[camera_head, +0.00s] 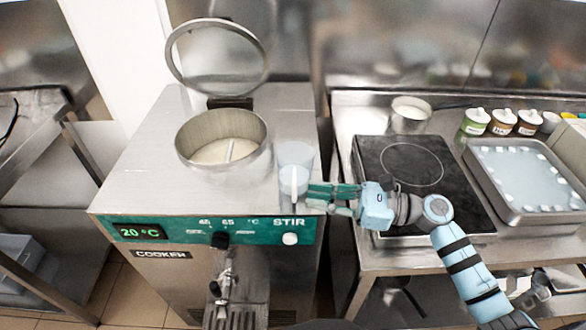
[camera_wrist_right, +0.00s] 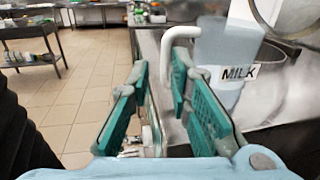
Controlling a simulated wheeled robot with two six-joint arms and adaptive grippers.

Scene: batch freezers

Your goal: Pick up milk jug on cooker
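The milk jug (camera_head: 296,158) is a pale, translucent jug standing upright on the right front of the cooker (camera_head: 150,195). In the right wrist view the jug (camera_wrist_right: 226,52) has a "MILK" label and a white curved handle (camera_wrist_right: 168,50). My right gripper (camera_head: 311,196) reaches in from the right, with its green fingers beside the handle at the cooker's front edge. In the right wrist view the gripper (camera_wrist_right: 158,80) is open, and the handle stands at the fingertips, closer to the right finger. Contact with the handle cannot be told. My left gripper is not in view.
The cooker's round vat (camera_head: 222,140) is open, with its ring-shaped lid (camera_head: 217,58) raised. A control panel (camera_head: 200,232) runs along the front. To the right are a black hotplate (camera_head: 440,165), a metal pot (camera_head: 410,115), a tray (camera_head: 520,180) and several small labelled jars (camera_head: 503,122).

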